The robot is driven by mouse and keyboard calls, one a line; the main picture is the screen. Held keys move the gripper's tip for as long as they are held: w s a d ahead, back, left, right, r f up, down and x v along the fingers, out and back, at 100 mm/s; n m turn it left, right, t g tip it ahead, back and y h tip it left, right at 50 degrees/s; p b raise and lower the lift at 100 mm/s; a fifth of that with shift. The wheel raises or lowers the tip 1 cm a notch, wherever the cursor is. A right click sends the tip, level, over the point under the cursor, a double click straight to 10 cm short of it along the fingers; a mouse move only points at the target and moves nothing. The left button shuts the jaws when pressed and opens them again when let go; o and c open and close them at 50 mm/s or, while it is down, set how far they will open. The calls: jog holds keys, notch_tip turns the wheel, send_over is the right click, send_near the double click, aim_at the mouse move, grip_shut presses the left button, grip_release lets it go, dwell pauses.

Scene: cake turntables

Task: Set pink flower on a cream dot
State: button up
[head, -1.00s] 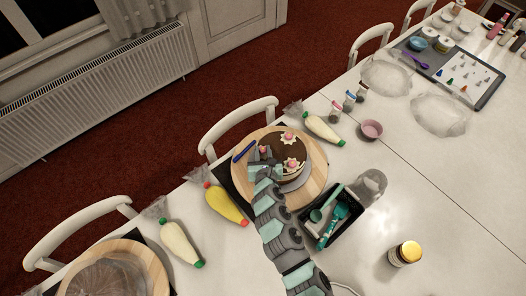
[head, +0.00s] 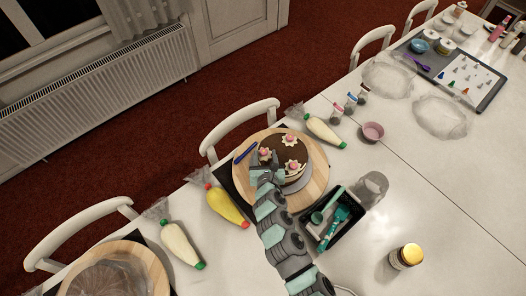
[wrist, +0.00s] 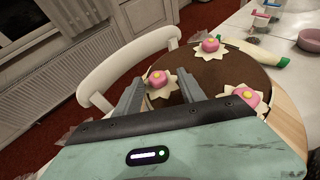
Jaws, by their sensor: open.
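The chocolate cake (head: 277,145) stands on a round wooden turntable (head: 318,178). Three pink flowers show on its top, each on a star-shaped cream dot: the back one (head: 289,138), the left one (head: 264,152) and the front right one (head: 292,165). In the wrist view they are the far flower (wrist: 210,45), the left flower (wrist: 157,78) and the right flower (wrist: 247,97). My gripper (wrist: 160,88) is open and empty, its fingers apart on either side of the left flower's line of sight. In the head view my gripper (head: 262,170) is at the cake's front left edge.
A blue tool (head: 245,152) lies at the turntable's left. A yellow piping bag (head: 226,204) and a white one (head: 325,132) lie beside it. A black tray (head: 322,242) with teal tools stands front right. A white chair (head: 240,130) is behind.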

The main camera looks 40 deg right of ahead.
jog(key=v, duration=1.1)
jog(key=shift+r, duration=0.25)
jog(key=shift+a, duration=0.1)
